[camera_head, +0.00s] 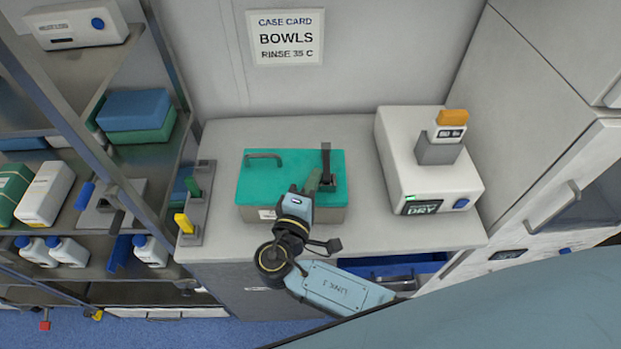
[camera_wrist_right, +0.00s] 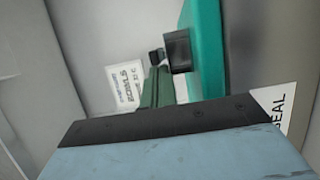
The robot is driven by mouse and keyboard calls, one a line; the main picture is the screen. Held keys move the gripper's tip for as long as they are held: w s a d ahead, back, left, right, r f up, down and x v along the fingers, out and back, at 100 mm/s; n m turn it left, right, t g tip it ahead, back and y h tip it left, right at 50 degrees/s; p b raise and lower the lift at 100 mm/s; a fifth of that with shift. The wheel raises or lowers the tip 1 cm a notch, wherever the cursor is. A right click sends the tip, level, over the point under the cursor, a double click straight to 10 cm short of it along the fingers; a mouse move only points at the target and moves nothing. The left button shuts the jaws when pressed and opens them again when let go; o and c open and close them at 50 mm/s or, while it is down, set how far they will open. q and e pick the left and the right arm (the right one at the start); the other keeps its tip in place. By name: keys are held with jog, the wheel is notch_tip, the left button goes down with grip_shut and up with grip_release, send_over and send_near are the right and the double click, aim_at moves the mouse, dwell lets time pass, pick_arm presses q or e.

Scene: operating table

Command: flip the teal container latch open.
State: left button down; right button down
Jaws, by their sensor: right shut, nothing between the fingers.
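The teal container (camera_head: 285,178) sits on the grey counter, with a teal lid over a grey body. A grey handle (camera_head: 264,157) is at the lid's back left. The dark latch (camera_head: 326,162) stands upright at the lid's right side; its dark end also shows in the right wrist view (camera_wrist_right: 179,52), beside the teal lid (camera_wrist_right: 207,45). My right gripper (camera_head: 314,180) is shut and empty, its green fingers just left of the latch's lower part. Whether they touch it I cannot tell. The fingers also show in the wrist view (camera_wrist_right: 154,88). My left gripper is not in view.
A white dryer box (camera_head: 392,160) with an orange-topped piece (camera_head: 453,117) stands right of the container. A rack with yellow and green handles (camera_head: 190,205) stands at the counter's left edge. Shelves (camera_head: 75,130) fill the left. A sign (camera_head: 286,37) hangs behind.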

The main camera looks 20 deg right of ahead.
jog(key=shift+w+a+f+b, duration=0.1)
jog(key=shift+w+a+b, duration=0.05)
jog(key=shift+a+b, duration=0.25)
jog(key=a+b, duration=0.1)
jog(key=w+a, duration=0.1)
jog(key=a, duration=0.1)
jog(key=shift+f+b, duration=0.1)
jog(key=shift+b, duration=0.3)
jog(key=b+v, duration=0.1)
jog(key=v, duration=0.9)
jog(key=shift+s+d+r, duration=0.2)
jog(key=shift+s+d, duration=0.05)
jog(key=shift+d, duration=0.15)
